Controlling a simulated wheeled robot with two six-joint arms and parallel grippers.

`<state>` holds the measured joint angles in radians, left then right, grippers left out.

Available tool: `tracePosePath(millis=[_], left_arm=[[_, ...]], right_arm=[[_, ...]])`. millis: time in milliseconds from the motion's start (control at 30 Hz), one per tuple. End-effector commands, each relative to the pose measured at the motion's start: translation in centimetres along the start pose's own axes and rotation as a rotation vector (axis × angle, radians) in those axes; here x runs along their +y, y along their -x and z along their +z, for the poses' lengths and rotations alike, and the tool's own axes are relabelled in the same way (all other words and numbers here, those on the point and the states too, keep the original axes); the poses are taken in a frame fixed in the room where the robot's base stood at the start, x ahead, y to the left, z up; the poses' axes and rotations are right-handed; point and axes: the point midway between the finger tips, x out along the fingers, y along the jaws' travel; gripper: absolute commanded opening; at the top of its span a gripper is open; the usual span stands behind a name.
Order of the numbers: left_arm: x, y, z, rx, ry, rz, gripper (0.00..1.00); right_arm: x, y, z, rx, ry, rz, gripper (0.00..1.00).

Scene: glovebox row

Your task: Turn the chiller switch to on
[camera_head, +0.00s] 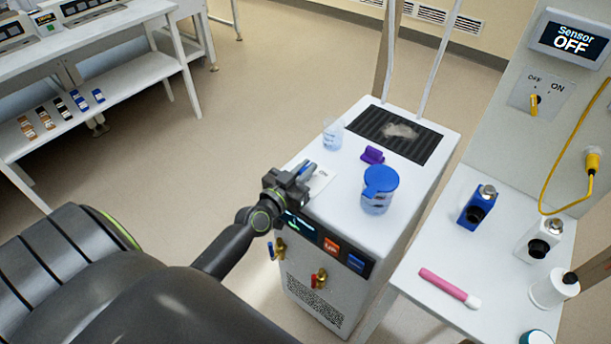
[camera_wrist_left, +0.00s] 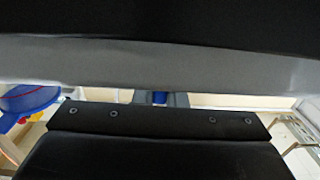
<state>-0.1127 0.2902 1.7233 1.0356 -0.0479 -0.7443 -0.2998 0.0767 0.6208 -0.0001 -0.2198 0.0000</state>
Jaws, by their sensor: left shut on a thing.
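The chiller (camera_head: 345,215) is a white box with a front panel, in the middle of the head view. My left gripper (camera_head: 300,178) is at its top left edge, shut on a small blue part (camera_head: 307,168) that looks like the chiller switch. A blue piece (camera_wrist_left: 160,97) also shows between the fingers in the left wrist view. The gripper hides most of the switch, so its setting cannot be read. A white label (camera_head: 320,182) with partly visible lettering lies beside the gripper. My right gripper is not in view.
On the chiller top are a blue-lidded jar (camera_head: 377,196), a purple piece (camera_head: 373,155), a clear beaker (camera_head: 333,134) and a dark grille (camera_head: 410,128). Its front has an orange UP button (camera_head: 331,246) and a red-handled valve (camera_head: 318,278). A sensor display (camera_head: 572,42) reads OFF.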

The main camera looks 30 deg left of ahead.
Motion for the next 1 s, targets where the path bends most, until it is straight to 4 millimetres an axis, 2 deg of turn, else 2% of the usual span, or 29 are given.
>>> tracePosePath(millis=[133, 567, 600, 733, 1000], left_arm=[[0.01, -0.07, -0.12, 0.004, -0.001, 0.023, 0.0], [0.05, -0.05, -0.3, 0.003, -0.001, 0.03, 0.0], [0.05, -0.05, -0.3, 0.003, -0.001, 0.03, 0.14], [0.05, -0.03, -0.23, 0.002, -0.001, 0.03, 0.31], [0.05, 0.03, -0.09, -0.001, 0.0, 0.03, 0.33]], right_arm=[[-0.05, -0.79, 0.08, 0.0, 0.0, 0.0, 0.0], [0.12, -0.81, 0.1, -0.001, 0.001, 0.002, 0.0], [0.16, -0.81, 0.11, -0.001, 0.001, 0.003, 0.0], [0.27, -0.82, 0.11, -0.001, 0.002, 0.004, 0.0], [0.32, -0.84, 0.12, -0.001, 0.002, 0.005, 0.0]])
